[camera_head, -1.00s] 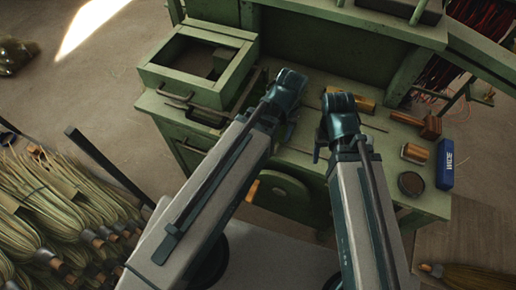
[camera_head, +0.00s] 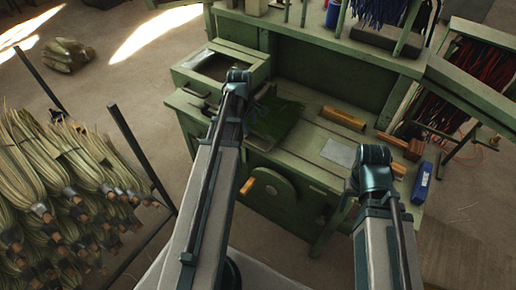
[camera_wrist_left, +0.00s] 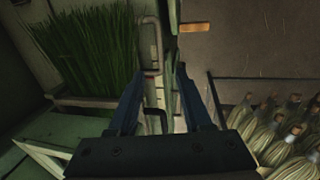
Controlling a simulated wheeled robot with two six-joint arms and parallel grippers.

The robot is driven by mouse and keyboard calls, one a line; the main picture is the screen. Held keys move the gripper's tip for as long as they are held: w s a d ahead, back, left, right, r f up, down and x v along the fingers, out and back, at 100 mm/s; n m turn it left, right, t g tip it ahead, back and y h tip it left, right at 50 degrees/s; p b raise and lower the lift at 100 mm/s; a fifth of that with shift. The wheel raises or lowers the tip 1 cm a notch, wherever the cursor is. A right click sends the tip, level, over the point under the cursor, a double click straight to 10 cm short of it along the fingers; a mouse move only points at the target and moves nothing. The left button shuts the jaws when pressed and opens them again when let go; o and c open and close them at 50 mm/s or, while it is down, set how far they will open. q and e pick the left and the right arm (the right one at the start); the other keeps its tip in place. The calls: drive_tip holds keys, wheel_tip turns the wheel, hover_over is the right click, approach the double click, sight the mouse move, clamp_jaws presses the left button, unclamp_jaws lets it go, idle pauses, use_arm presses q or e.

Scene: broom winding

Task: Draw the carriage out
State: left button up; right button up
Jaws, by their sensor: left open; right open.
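An open-topped green box or frame (camera_head: 262,71) stands at the left end of the green bench, with a metal handle on its front side. I cannot tell for sure whether it is the carriage. Green bristles (camera_head: 278,118) lie on the bench right of my left gripper; they also show in the left wrist view (camera_wrist_left: 85,50). My left gripper (camera_wrist_left: 160,75) is open in the left wrist view, with a bent metal handle (camera_wrist_left: 151,28) beyond and between its fingers. I cannot tell whether it touches. In the head view my left gripper (camera_head: 238,78) hides part of the box. My right gripper (camera_head: 371,190) hangs over the bench's right front, its fingertips unclear.
A wooden block (camera_head: 343,118), a grey plate (camera_head: 338,152) and a blue box (camera_head: 421,184) lie on the bench. Racks of straw bundles (camera_head: 60,180) stand at the left with dark posts. A shelf (camera_head: 330,42) rises behind.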

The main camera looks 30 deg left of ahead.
sight(254, 145)
use_arm(q)
drive_tip(key=w+f+b, duration=0.1)
drive_tip(key=f+b, duration=0.8)
drive_tip(key=w+f+b, duration=0.1)
drive_tip(key=f+b, duration=0.3)
drive_tip(key=shift+w+d+f+b, duration=0.1)
drive_tip(key=shift+w+f+b, duration=0.25)
drive_tip(key=shift+f, duration=0.05)
clamp_jaws()
idle(1.2)
